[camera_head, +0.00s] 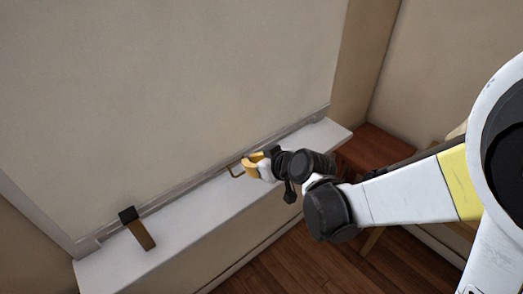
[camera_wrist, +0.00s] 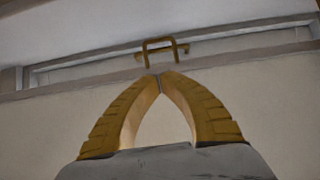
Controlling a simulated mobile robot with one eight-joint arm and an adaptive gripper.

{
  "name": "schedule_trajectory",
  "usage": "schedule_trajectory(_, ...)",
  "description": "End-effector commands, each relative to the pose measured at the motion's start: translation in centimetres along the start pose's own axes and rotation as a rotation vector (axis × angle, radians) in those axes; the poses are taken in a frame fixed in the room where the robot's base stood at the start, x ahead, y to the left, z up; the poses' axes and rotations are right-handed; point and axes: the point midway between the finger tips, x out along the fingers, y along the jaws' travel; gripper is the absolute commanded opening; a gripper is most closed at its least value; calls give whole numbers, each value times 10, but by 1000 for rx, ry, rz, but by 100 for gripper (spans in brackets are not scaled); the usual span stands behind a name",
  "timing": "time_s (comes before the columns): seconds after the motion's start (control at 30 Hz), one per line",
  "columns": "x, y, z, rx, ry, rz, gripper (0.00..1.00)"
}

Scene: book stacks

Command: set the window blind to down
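The window blind (camera_head: 180,90) appears as a broad beige sheet filling the window opening in the head view. Its lower edge looks close to the white sill; I cannot tell whether it is fully lowered. A thin brass handle (camera_head: 236,173) shows at that edge, just left of my gripper (camera_head: 252,162). In the wrist view the handle (camera_wrist: 160,42) is a small squared loop right at the tips of my gripper (camera_wrist: 160,76). The yellow fingertips meet with no clear gap. I cannot tell whether they pinch part of the handle or only lie against it.
The white sill (camera_head: 195,215) runs below the window. A small dark-topped brown block (camera_head: 143,235) sits on its left part. A reddish-brown wooden piece of furniture (camera_head: 375,145) stands in the corner at right, behind my arm. Wooden floor shows below.

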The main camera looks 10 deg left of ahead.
Motion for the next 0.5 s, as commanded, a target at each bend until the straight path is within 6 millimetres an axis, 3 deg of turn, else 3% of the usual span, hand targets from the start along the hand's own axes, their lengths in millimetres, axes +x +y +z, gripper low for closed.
schedule_trajectory(0.03, 14, -1, 3, -3, 0, -2, 0)
schedule_trajectory(0.2, 47, 0, 4, -3, 1, 0, 0)
schedule_trajectory(0.5, 68, 0, 27, -2, 1, 1, 0)
